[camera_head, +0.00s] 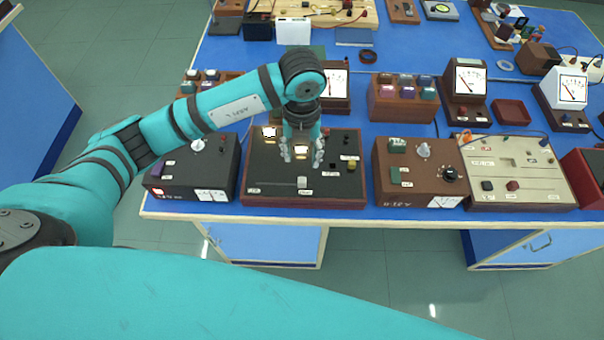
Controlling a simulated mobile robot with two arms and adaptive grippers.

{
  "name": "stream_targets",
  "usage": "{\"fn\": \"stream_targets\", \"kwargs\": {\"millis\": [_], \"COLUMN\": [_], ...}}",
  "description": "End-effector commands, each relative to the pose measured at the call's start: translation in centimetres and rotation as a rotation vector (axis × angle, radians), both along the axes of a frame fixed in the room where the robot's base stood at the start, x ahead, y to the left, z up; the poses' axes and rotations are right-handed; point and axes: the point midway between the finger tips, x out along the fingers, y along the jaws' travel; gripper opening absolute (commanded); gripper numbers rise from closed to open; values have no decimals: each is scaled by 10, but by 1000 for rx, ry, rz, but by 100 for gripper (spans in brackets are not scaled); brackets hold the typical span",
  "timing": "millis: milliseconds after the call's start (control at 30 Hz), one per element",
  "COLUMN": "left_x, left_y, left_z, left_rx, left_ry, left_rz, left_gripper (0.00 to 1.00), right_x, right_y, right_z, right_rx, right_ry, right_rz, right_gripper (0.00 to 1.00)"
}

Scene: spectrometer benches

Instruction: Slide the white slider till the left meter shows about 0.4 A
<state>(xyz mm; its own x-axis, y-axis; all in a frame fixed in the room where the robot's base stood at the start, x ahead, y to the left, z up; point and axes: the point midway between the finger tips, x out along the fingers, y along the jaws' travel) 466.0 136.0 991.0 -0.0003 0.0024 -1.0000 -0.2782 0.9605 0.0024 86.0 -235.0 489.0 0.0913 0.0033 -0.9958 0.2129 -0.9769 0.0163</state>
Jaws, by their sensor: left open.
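A dark board (262,160) with a reddish wooden edge lies at the bench's front. A pale slider knob (302,182) stands near the right end of a thin track along the board's front. My left gripper (303,160) hangs above the board, fingers down and apart, just behind the knob and with nothing between them. Whether it touches the board I cannot tell. A meter with a white dial (337,82) stands behind, partly covered by my left arm. Its reading is too small to make out, and which meter is the task's left one is unclear. My right gripper is out of view.
A black box (215,168) stands left of the board and a brown box with knobs (400,160) right of it. A beige panel (515,165) lies farther right. More meters (469,80) (572,90) stand behind. The blue bench top (350,212) is bare along its front edge.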

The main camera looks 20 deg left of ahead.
Motion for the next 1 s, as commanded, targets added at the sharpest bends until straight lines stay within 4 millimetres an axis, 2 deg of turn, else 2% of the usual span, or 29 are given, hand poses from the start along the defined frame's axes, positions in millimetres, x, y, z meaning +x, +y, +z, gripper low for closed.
{"fn": "stream_targets", "kwargs": {"millis": [300, 500, 700, 933, 1000], "left_x": [-1, -1, 0, 0, 0], "left_y": [0, -1, -1, -1, -1], "left_z": [-67, -96, -107, -108, -108], "left_rx": [-1, -2, -2, -3, -3], "left_ry": [4, 3, -1, -1, -1], "left_rz": [1, -1, -2, -2, -2], "left_gripper": [44, 44, 44, 44, 36], "right_x": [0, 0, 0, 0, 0], "right_y": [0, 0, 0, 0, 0], "right_z": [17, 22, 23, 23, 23], "right_rx": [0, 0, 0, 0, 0], "right_ry": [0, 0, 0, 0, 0], "right_rz": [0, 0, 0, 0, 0], "right_gripper": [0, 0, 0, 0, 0]}}
